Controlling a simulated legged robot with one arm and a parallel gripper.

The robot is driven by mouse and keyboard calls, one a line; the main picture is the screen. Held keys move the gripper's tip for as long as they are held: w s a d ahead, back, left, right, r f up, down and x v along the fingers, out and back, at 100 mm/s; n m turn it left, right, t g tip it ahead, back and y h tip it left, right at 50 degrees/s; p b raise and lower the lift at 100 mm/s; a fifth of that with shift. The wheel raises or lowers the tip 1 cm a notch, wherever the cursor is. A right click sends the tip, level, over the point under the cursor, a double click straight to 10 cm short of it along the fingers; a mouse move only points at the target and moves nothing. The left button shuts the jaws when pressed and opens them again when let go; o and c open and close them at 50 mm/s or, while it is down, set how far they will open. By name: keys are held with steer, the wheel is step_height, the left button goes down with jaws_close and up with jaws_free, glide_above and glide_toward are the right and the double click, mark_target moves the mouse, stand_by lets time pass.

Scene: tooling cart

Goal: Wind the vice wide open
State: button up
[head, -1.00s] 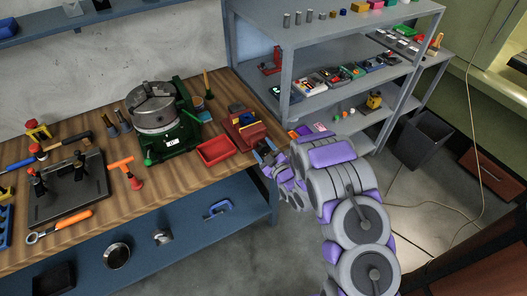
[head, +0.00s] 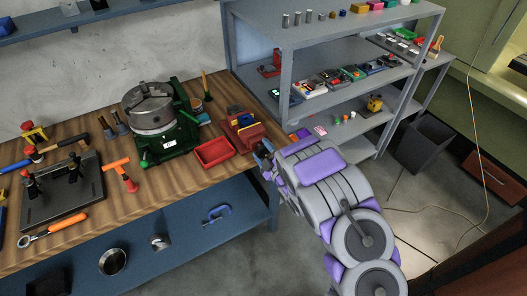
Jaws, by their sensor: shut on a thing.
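The red vice (head: 245,138) sits at the right front corner of the wooden workbench (head: 195,172). Its jaws are partly seen, with a small yellow and blue piece at their top; how far apart they stand is too small to tell. My gripper (head: 265,157) is at the vice's front end, beside the bench edge. It is shut on what looks like the vice handle, which is mostly hidden behind my gripper and arm.
A red tray (head: 214,152) lies just left of the vice, and a green machine with a round chuck (head: 150,110) stands beyond it. The grey shelf rack (head: 285,75) rises close behind and right. A blue lower shelf (head: 170,215) runs under the bench.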

steer(key=shift+a+r, duration=0.1)
steer(key=shift+a, duration=0.1)
steer(key=o, duration=0.9)
steer(key=shift+s+a+r, duration=0.1)
steer(key=shift+s, duration=0.15)
steer(key=shift+o, duration=0.5)
steer(key=shift+f, duration=0.2)
steer(key=shift+d, duration=0.2)
